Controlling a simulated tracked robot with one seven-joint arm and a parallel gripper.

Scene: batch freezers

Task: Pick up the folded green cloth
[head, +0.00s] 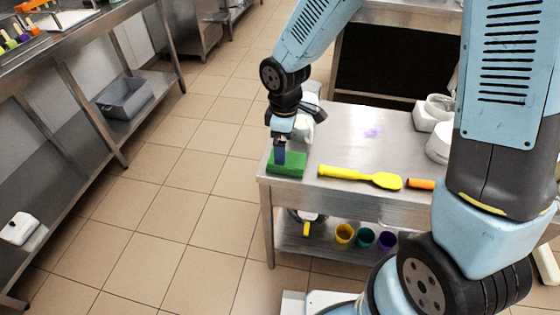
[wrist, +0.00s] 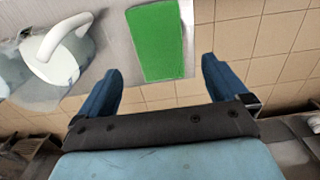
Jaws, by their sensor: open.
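The folded green cloth (head: 290,166) lies flat near the left front corner of the steel table (head: 352,138). In the head view my gripper (head: 280,160) is at the cloth, its finger overlapping the cloth's left part. In the wrist view the green cloth (wrist: 158,40) is ahead of my gripper (wrist: 158,80), which is open with its two blue fingers spread apart. The cloth's near end reaches into the gap between the fingertips. Nothing is held. Whether a finger touches the cloth cannot be told.
A white handled container (wrist: 60,55) stands left of the cloth in the wrist view. A yellow spatula (head: 360,178) and an orange-handled item (head: 421,184) lie to the right on the table. Tiled floor is clear at left.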

